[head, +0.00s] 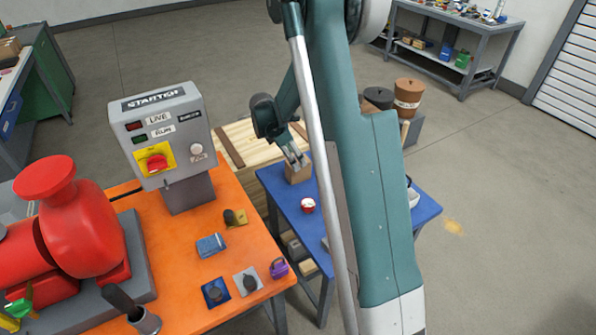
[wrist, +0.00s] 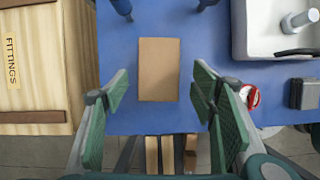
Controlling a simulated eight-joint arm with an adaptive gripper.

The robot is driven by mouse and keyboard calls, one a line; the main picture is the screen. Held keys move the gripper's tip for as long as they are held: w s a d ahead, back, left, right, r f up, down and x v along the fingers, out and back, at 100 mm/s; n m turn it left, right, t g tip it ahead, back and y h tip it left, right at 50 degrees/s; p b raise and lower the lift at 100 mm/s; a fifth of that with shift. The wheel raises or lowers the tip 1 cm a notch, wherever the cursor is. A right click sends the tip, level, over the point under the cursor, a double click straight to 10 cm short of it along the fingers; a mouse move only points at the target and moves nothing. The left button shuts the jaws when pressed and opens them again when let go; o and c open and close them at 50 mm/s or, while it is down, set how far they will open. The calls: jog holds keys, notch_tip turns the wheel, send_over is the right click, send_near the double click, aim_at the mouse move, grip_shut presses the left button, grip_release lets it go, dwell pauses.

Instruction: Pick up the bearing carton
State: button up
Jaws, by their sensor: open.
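A plain brown cardboard carton (wrist: 159,69) lies on the blue table (wrist: 125,122) in the wrist view. I take it to be the bearing carton, though no label shows. In the head view the carton (head: 298,173) is at the blue table's far left corner, partly hidden by my gripper (head: 294,158). In the wrist view my gripper (wrist: 168,102) is open, with its green-padded fingers apart on the left and right of the carton's near end. No contact with the carton shows, and I cannot tell the height gap.
A red and white round item (wrist: 249,96) lies right of the gripper. A white tray (wrist: 240,45) is at the upper right. A wooden FITTINGS crate (wrist: 70,60) stands left of the table. The orange bench (head: 190,255) holds the starter box (head: 170,135).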

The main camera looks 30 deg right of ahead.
aim_at(297, 161)
jog(key=shift+b+x, duration=0.75)
jog(key=shift+x, duration=1.8)
jog(key=shift+w+d, duration=0.15)
jog(key=shift+f, duration=0.2)
jog(key=shift+c, duration=0.6)
jog(key=c, duration=1.1)
